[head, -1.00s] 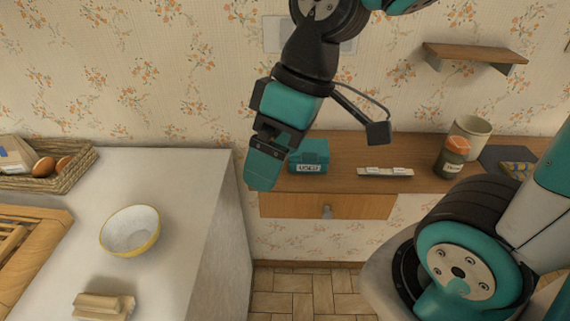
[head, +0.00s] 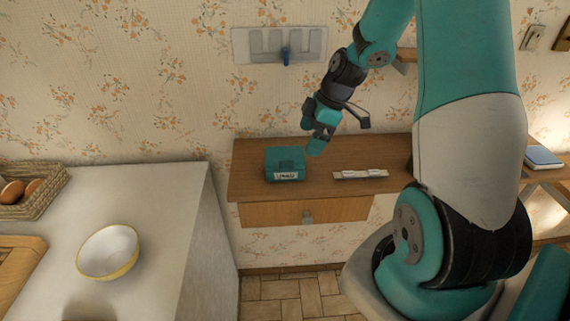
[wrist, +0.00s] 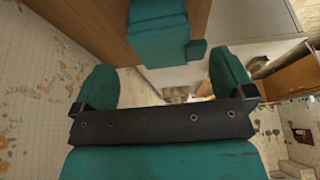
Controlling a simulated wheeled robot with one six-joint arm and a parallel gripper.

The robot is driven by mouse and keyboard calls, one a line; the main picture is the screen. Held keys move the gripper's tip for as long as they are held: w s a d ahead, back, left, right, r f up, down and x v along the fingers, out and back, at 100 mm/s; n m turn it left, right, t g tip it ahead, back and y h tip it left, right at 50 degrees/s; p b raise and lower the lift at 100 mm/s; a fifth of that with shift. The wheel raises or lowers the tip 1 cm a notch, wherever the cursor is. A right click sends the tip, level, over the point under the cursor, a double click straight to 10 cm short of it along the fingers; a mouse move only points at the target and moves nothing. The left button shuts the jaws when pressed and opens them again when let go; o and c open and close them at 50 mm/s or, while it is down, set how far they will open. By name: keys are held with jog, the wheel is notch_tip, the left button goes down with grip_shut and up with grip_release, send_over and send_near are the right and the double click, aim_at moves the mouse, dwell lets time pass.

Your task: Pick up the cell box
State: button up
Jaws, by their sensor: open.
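The cell box (head: 285,165) is a teal box with a pale label on its front. It stands on the left part of the wooden wall shelf (head: 325,158). My gripper (head: 316,147) is to the right of the box and a little above the shelf, apart from the box. In the wrist view the gripper (wrist: 163,75) has its two teal fingers spread wide with nothing between them. The box (wrist: 158,32) shows there beyond the fingertips, at the top middle, partly cut off by the picture edge.
A small pale strip (head: 360,174) lies on the shelf right of the box. A drawer (head: 305,211) hangs below. A panel with hooks (head: 280,45) is on the wall above. A white counter with a yellow-rimmed bowl (head: 108,251) and an egg basket (head: 32,189) stands left.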

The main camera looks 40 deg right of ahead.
aim_at(300, 154)
jog(key=p+x, duration=0.2)
jog(key=x, duration=0.7)
jog(key=shift+f, duration=0.15)
jog(key=shift+w, duration=0.1)
jog(key=c, duration=1.1)
notch_tip(300, 154, up, 20)
jog(key=shift+d+r+b, duration=0.1)
jog(key=shift+b, duration=1)
